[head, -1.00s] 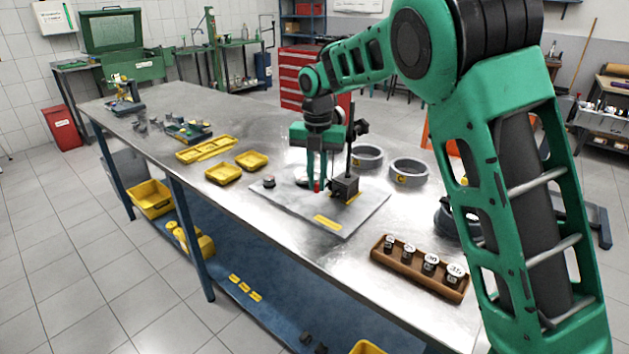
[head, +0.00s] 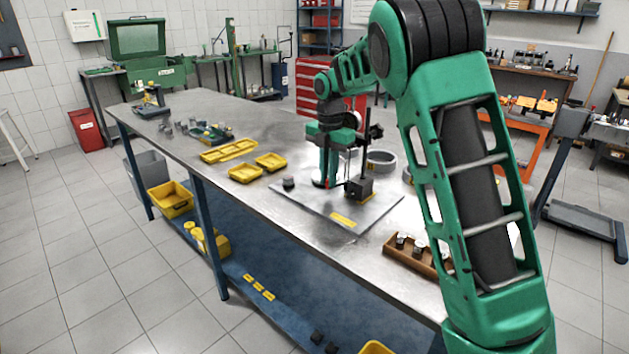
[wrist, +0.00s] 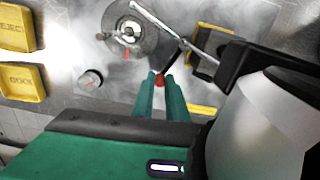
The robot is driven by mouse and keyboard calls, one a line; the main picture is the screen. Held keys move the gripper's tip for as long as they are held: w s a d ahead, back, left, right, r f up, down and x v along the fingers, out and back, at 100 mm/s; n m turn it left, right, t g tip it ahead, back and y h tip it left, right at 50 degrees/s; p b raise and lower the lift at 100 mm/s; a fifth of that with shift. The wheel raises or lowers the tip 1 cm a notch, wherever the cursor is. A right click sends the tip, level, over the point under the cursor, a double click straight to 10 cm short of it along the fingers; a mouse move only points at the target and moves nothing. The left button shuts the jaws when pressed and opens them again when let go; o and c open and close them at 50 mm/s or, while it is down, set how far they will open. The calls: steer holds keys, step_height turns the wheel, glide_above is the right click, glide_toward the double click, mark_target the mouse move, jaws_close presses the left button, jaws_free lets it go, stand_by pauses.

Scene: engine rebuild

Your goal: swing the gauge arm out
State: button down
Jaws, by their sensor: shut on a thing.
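The gauge stand (head: 359,188) has a dark block base and an upright post, and stands on a grey plate (head: 310,208) on the bench. My gripper (head: 327,184) points down just left of the post. In the wrist view my gripper (wrist: 161,86) is shut on a red knob (wrist: 160,79) at the end of the thin dark gauge arm (wrist: 174,59). The arm runs from the knob toward a silver rod (wrist: 172,30). A round metal disc piece (wrist: 131,27) lies just beyond the fingers. The fingers hide part of the knob.
A small dark-sided cylinder (head: 288,182) stands on the plate's left. Yellow trays (head: 245,173) lie further left. A grey ring (head: 380,161) stands behind, and a wooden rack (head: 410,257) is at the right front. Bare bench lies between the trays and the plate.

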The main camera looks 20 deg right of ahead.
steer(key=shift+a, duration=0.1)
steer(key=c, duration=1.7)
jaws_free()
steer(key=shift+c, duration=0.2)
steer(key=shift+w, duration=0.1)
step_height(320, 180, up, 11)
steer(key=shift+f, duration=0.15)
steer(key=shift+c, duration=0.6)
